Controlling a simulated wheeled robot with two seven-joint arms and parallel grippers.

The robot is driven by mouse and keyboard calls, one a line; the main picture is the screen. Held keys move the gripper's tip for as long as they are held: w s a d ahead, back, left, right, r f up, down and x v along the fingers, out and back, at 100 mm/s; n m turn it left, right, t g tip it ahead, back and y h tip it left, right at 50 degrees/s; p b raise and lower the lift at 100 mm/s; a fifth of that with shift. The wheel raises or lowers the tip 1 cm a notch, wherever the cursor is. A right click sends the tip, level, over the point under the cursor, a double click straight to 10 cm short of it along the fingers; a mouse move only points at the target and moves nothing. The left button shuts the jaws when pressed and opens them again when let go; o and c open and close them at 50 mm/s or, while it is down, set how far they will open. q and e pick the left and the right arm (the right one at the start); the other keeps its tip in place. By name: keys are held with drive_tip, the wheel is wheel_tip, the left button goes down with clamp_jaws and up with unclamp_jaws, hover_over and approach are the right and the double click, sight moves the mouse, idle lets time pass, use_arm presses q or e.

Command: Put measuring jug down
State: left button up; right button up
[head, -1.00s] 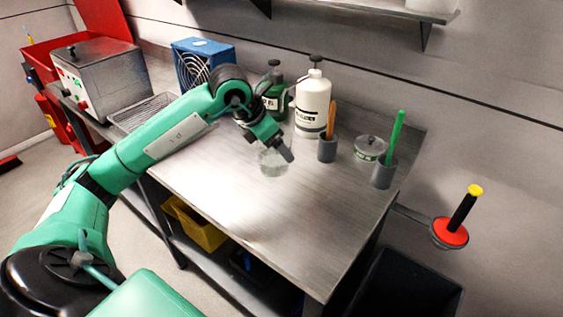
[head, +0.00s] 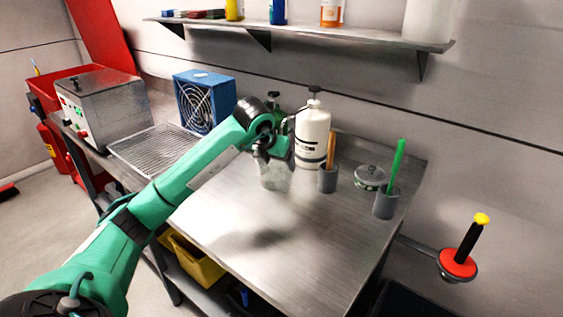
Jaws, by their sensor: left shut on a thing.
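The measuring jug (head: 275,178) is a clear, see-through vessel in the middle of the head view. My left gripper (head: 273,160) is shut on it from above, and the fingers cover its upper part. The jug appears upright, over the steel table (head: 260,222). A soft shadow lies on the table below and in front of it; I cannot tell whether its base touches the top. My right gripper is not in view.
Close behind and right stand a white pump bottle (head: 312,137), grey cups (head: 328,179) with a brown handle and a green stick, and a lidded glass jar (head: 370,177). A wire rack (head: 155,150) and blue fan (head: 203,100) are left. The table front is clear.

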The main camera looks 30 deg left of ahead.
use_arm(q)
drive_tip(key=shift+w+a+f, duration=0.1)
drive_tip(key=shift+w+f, duration=0.15)
drive_tip(key=shift+w, duration=0.3)
drive_tip(key=shift+w+a+f, duration=0.1)
drive_tip(key=shift+w+f, duration=0.15)
drive_tip(key=shift+w, duration=0.25)
drive_tip(key=shift+w+a+f+p, duration=0.1)
drive_tip(key=shift+w+f+p, duration=0.05)
drive_tip(key=shift+w+f, duration=0.45)
drive_tip(key=shift+w+a+f+p, duration=0.15)
drive_tip(key=shift+w+f, duration=0.2)
drive_tip(key=shift+w, duration=0.3)
drive_tip(key=shift+w+f, duration=0.15)
drive_tip(key=shift+f, duration=0.05)
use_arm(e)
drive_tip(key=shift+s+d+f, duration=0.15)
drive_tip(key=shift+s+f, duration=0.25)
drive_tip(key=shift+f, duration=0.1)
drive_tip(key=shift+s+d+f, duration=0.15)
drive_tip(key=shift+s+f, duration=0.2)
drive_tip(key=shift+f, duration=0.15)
use_arm(q)
drive_tip(key=o, duration=1.1)
drive_tip(key=shift+f, duration=0.1)
drive_tip(key=shift+o, duration=0.2)
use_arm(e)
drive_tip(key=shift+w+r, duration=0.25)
